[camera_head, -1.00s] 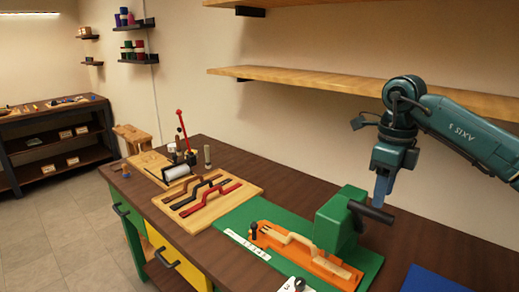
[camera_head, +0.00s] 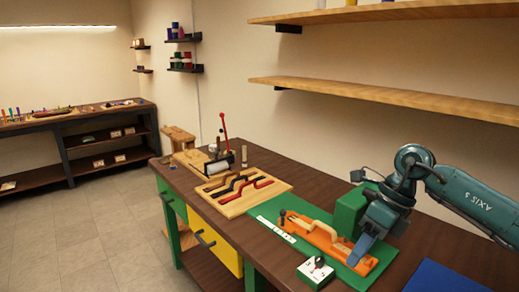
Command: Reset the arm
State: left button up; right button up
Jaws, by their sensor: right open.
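My right arm (camera_head: 462,190) comes in from the right. Its gripper (camera_head: 361,250) points down and left, with blue fingers over the right end of the orange fixture (camera_head: 325,238). I cannot tell whether the fingers touch the fixture. My left gripper is not in view.
A green mat (camera_head: 266,213) lies under the fixture. A white-topped box with a dark knob (camera_head: 316,271) sits at the front edge. A wooden board (camera_head: 231,207) with black and red handles lies to the left. A blue mat (camera_head: 440,277) lies at right. Shelves (camera_head: 385,92) hang above.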

jog(key=s+a+f+m+t+y, duration=0.1)
jog(key=s+a+m+t+y, duration=0.15)
jog(key=a+m+y, duration=0.45)
jog(key=s+a+f+m+t+y, duration=0.1)
jog(key=s+a+m+y, duration=0.25)
jog(key=a+y, duration=0.7)
jog(key=s+d+f+m+t+h, duration=0.1)
jog(key=d+f+m+t+h, duration=0.3)
jog(key=f+m+t+h, duration=0.6)
jog(key=s+d+f+m+t+h, duration=0.1)
jog(key=d+f+m+t+h, duration=0.4)
jog(key=m, duration=1)
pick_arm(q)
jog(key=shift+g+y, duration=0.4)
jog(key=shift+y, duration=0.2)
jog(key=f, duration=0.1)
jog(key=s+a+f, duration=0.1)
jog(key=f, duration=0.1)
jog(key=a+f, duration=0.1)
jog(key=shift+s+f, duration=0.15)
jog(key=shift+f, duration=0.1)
pick_arm(e)
jog(key=s+d+f+m+g+h, duration=0.4)
jog(key=s+f+m+g, duration=0.3)
jog(key=s+f, duration=0.6)
jog(key=shift+d+f, duration=0.2)
jog(key=shift+f, duration=0.6)
